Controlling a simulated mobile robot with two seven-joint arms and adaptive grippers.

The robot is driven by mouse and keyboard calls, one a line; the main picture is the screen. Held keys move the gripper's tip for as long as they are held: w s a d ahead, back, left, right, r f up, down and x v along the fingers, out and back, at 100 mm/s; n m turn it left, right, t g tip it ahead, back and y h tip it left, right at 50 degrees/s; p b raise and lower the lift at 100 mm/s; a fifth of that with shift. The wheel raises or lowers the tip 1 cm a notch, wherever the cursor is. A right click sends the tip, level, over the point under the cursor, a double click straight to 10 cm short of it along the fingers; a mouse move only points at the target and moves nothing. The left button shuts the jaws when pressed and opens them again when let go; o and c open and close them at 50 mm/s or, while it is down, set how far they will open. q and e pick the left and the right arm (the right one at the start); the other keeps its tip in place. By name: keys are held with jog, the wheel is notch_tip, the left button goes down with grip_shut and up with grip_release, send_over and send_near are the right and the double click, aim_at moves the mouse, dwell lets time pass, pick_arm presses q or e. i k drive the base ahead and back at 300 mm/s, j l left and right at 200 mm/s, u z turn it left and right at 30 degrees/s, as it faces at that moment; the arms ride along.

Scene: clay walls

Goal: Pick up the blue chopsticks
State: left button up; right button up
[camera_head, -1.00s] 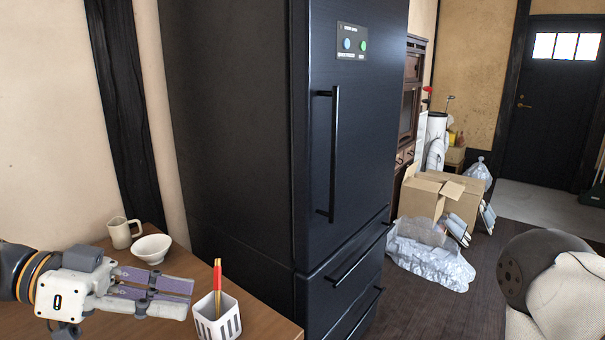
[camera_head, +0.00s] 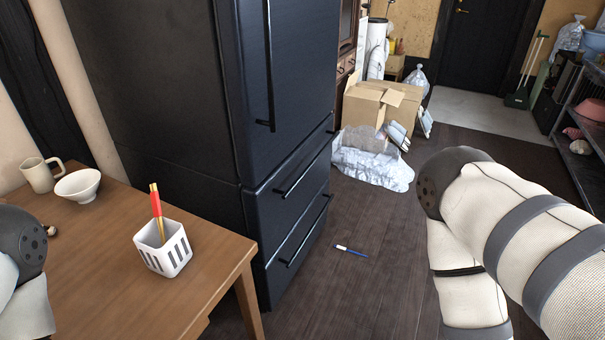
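A thin blue stick-like item with a whitish end (camera_head: 351,250), which looks like the blue chopsticks, lies on the dark floor in the head view, right of the fridge. It is too small to tell whether it is one stick or a pair. Part of my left arm shows at the left edge by the table, but its gripper is out of view. My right arm fills the lower right, and its gripper is also out of view.
Red chopsticks (camera_head: 157,209) stand in a white slotted holder (camera_head: 166,254) on the wooden table (camera_head: 110,270). A bowl (camera_head: 78,186) and mug (camera_head: 40,175) are behind. The black fridge (camera_head: 200,130) stands beside the table. A cardboard box (camera_head: 365,104) and crumpled plastic (camera_head: 372,168) sit farther back.

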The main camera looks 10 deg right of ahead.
aim_at(339, 248)
jog(key=i+l+u, duration=0.45)
jog(key=l, duration=0.45)
jog(key=i+l+u, duration=0.25)
jog(key=l, duration=0.25)
jog(key=i+l+u, duration=0.2)
jog(key=l, duration=0.3)
jog(key=i+l+u, duration=0.1)
jog(key=l+u, duration=0.15)
jog(key=l, duration=0.3)
jog(key=i+l+u, duration=0.2)
jog(key=l, duration=0.4)
jog(key=k+l+u, duration=0.1)
jog(key=l+u, duration=0.15)
jog(key=l, duration=0.3)
